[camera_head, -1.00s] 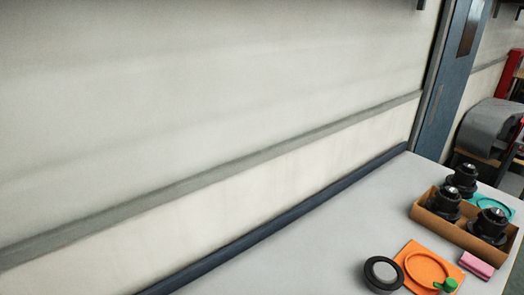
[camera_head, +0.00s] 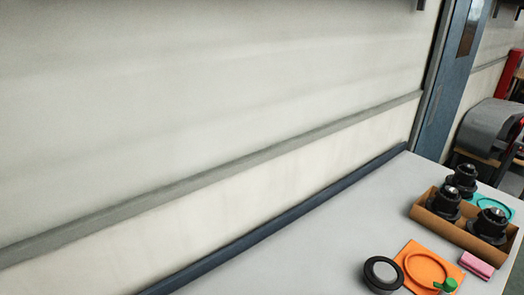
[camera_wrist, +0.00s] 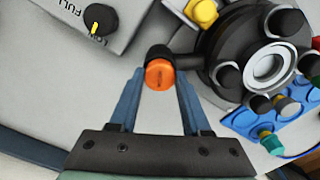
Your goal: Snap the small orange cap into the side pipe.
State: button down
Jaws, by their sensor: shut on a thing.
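In the wrist view, my gripper (camera_wrist: 159,80) has its two blue fingers on either side of the small orange cap (camera_wrist: 160,74) and is shut on it. The cap is round, with its flat face toward the camera. It lies over the end of the short black side pipe (camera_wrist: 156,50), which sticks out from the dark round tank part (camera_wrist: 220,38) at the right. The cap and the pipe overlap in the picture; I cannot tell how deep the cap sits. The head view does not show my gripper, the cap or the side pipe.
In the wrist view, a grey panel with a black knob (camera_wrist: 99,18) is at upper left, and a blue holder (camera_wrist: 243,121) with small fittings is at lower right. The head view shows a cardboard tray (camera_head: 455,233), an orange mat (camera_head: 410,250) and a pink block (camera_head: 476,265).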

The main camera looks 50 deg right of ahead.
jog(key=shift+c, duration=1.4)
grip_release()
jog(key=shift+o, duration=0.3)
jog(key=shift+o, duration=1.1)
jog(key=shift+r, duration=0.1)
notch_tip(320, 180, up, 7)
jog(key=p, duration=0.7)
